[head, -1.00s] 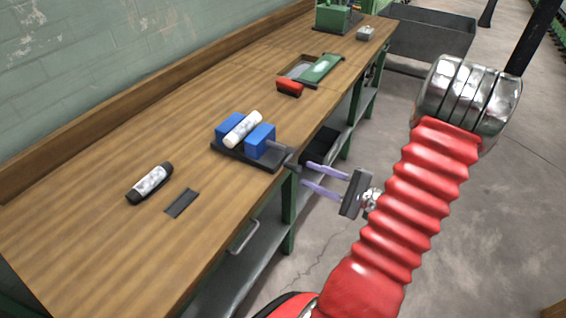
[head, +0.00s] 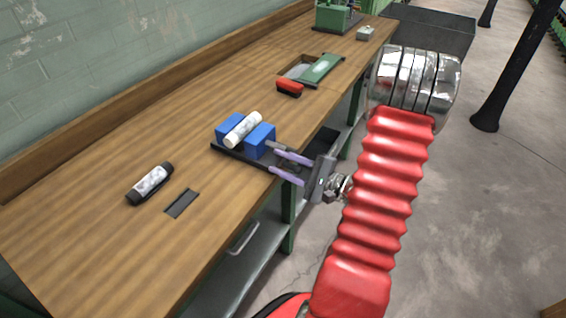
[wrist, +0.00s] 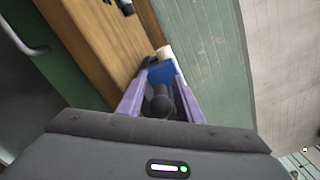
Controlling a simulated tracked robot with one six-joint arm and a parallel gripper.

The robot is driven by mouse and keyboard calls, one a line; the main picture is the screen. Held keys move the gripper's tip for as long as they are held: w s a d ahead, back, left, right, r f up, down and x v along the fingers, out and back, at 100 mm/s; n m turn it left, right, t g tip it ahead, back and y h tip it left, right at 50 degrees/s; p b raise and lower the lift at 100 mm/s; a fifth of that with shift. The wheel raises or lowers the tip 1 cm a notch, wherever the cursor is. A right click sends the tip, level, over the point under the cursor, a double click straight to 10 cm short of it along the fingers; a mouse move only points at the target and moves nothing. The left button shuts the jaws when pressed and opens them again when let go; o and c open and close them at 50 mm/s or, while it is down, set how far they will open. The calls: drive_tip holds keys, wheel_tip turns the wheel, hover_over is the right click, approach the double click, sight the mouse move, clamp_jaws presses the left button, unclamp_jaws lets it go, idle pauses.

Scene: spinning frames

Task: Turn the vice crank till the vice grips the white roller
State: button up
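The vice has two blue jaws (head: 260,142) on a black base (head: 232,153) at the bench's front edge. The white roller (head: 243,130) lies between the jaws, its ends sticking out; I cannot tell whether both jaws touch it. My gripper (head: 273,160) reaches over the bench edge from the right, its purple fingers at the vice's crank side. In the wrist view the dark crank knob (wrist: 160,102) sits between the spread fingers, with a blue jaw (wrist: 161,73) and the roller (wrist: 165,52) beyond. The fingers look open around the knob; contact is unclear. In the head view the fingers largely hide the crank.
A wall runs behind the bench. A grey bin (head: 430,35) stands at the back right.

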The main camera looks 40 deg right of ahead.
drive_tip(key=shift+w, duration=0.1)
drive_tip(key=shift+c, duration=0.6)
drive_tip(key=c, duration=0.6)
drive_tip(key=shift+d, duration=0.2)
drive_tip(key=shift+c, duration=0.5)
drive_tip(key=shift+a+f, duration=0.1)
drive_tip(key=shift+a, duration=0.1)
drive_tip(key=shift+a+m, duration=0.1)
drive_tip(key=shift+m, duration=0.2)
drive_tip(key=shift+r+m, duration=0.3)
drive_tip(key=shift+m, duration=0.1)
